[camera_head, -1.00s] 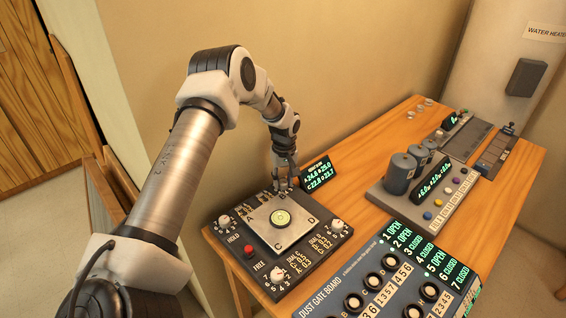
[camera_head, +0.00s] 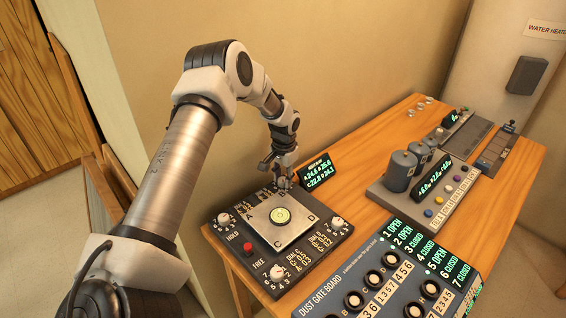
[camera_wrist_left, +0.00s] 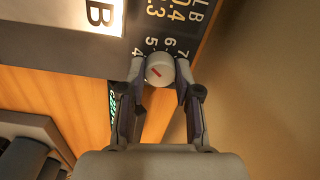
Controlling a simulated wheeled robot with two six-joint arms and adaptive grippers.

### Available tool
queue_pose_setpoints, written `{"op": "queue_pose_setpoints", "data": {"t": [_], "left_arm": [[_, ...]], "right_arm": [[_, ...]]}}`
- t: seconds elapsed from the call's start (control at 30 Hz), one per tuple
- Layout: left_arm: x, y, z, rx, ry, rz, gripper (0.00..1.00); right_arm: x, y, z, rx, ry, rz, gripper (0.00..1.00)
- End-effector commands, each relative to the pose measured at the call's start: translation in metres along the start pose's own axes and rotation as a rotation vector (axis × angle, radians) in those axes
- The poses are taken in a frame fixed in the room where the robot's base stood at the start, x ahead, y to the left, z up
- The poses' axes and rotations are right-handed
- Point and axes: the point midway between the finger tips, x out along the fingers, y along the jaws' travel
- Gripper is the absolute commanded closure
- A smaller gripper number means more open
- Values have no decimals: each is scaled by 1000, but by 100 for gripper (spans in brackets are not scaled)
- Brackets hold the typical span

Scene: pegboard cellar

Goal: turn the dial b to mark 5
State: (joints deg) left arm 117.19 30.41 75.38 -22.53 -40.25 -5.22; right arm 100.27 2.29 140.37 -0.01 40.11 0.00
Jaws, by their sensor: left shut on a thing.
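Dial b is a round light-grey knob (camera_wrist_left: 159,70) with a short red line on its face, at the corner of the dark board marked B. Numbers 4, 5, 6 and 7 are printed around its far side in the left wrist view. The red line lies slanted; I cannot tell which number it points at. My left gripper (camera_wrist_left: 160,82) is shut on the knob, one finger on each side. In the head view the left gripper (camera_head: 282,181) is at the board's back corner and mostly hides the knob. My right gripper is not in view.
The board (camera_head: 310,265) carries a square plate (camera_head: 297,230) with a round level, other knobs and a red button (camera_head: 248,248). A small display (camera_head: 320,173) stands close to the gripper. The dust gate board (camera_head: 345,275) and a grey unit with cylinders (camera_head: 400,205) are to the right.

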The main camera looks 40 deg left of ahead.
Motion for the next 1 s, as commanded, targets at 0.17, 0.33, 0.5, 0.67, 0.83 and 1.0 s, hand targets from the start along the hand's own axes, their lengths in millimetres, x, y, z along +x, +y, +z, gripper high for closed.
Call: {"op": "queue_pose_setpoints", "data": {"t": [0.17,0.33,0.5,0.67,0.83,1.0], "left_arm": [[5,1,4,143,-10,4,100],[5,1,4,251,-8,4,100],[4,1,4,320,-7,5,100],[4,1,4,353,-6,5,100],[4,1,4,364,-6,5,100],[4,1,4,363,-6,5,100]], "right_arm": [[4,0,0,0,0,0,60],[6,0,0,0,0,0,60],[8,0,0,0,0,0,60],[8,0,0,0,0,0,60],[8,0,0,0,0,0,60],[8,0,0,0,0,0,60]]}}
